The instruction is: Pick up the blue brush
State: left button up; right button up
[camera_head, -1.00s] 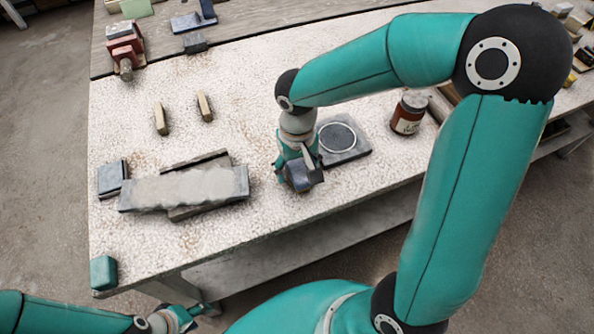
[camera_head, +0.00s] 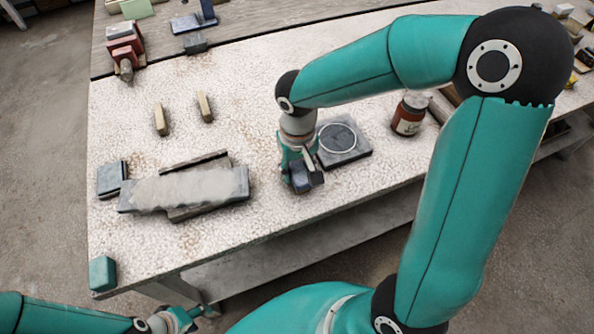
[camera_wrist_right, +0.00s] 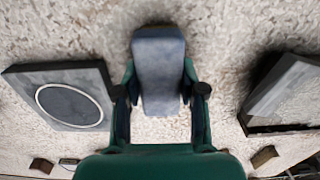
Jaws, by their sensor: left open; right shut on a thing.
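The blue brush (camera_wrist_right: 158,70) is a blue-grey block between the fingers of my right gripper (camera_wrist_right: 160,100) in the right wrist view. The fingers are shut on its sides. In the head view, my right gripper (camera_head: 299,170) points down at the speckled table, with the brush (camera_head: 302,187) at its tips, partly hidden by the fingers. I cannot tell whether the brush touches the table. My left gripper (camera_head: 183,318) is open and empty, low at the left, beyond the table's front edge.
A grey slab with a pale ring (camera_head: 352,154) lies just right of the right gripper, with a red-brown jar (camera_head: 409,115) beyond. A plaster-covered board (camera_head: 225,188) and a dark block (camera_head: 111,180) lie left. A teal block (camera_head: 103,272) sits at the near-left corner.

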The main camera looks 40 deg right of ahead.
aim_at(297, 167)
jog(key=shift+r, duration=0.1)
jog(key=shift+r+p, duration=0.3)
jog(key=shift+p, duration=0.2)
notch_tip(297, 167, up, 20)
jog(key=shift+f+p, duration=0.15)
jog(key=shift+p, duration=0.3)
jog(key=o, duration=0.6)
jog(key=c, duration=0.4)
jog(key=shift+c, duration=0.2)
